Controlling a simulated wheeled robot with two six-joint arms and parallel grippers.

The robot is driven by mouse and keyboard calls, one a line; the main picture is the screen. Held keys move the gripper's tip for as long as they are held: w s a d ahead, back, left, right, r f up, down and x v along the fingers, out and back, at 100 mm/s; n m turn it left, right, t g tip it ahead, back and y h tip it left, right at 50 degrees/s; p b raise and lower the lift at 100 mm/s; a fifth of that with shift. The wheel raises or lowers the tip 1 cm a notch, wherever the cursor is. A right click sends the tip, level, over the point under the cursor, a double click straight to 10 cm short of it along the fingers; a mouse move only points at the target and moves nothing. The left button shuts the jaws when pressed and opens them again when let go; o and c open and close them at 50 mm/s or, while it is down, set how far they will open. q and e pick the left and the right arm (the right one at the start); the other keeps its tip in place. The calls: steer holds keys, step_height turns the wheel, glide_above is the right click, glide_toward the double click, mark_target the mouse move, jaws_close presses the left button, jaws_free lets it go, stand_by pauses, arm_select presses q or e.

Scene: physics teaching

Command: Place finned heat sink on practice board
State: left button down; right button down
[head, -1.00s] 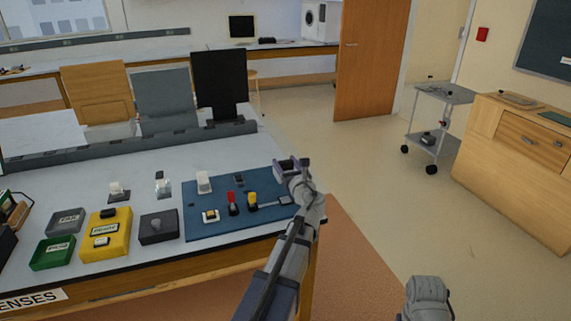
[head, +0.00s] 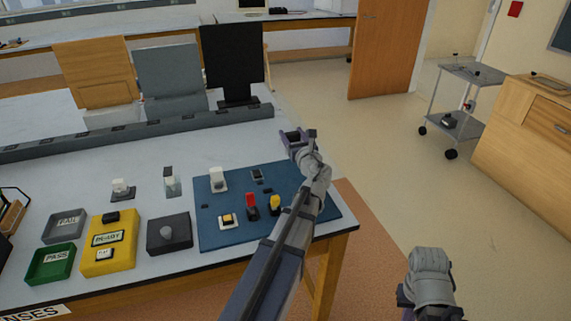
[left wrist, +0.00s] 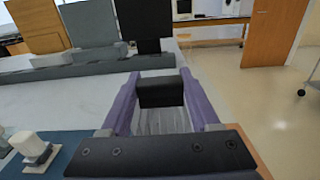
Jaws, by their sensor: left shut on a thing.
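The practice board (head: 235,236) is a blue plate on the near right part of the table, with several small parts on it. Its edge shows at lower left in the left wrist view (left wrist: 66,154). My left gripper (head: 296,137) is above the far right side of the board and the table's right edge. Its purple fingers are shut on a block with a black part (left wrist: 160,92) and a grey ribbed part, which looks like the finned heat sink (left wrist: 160,121). The heat sink is hard to make out in the head view. My right arm shows at bottom right; its fingertips are hidden.
Red (head: 251,205) and yellow-black (head: 275,205) parts and a white block (head: 218,179) stand on the board. A yellow box (head: 122,262), dark box (head: 168,248) and green tray (head: 50,279) are left of it. A monitor (head: 232,60) stands behind.

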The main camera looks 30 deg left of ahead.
arm_select(q)
steer(key=shift+w+a, duration=0.15)
steer(key=shift+a, duration=0.05)
steer(key=shift+d+f+b, duration=0.1)
steer(key=shift+f+b, duration=0.35)
steer(key=shift+b, duration=0.15)
steer(key=b, duration=0.9)
glide_above(291, 171)
step_height(291, 171, down, 9)
steer(key=shift+f, duration=0.1)
steer(key=shift+c, duration=0.6)
jaws_free()
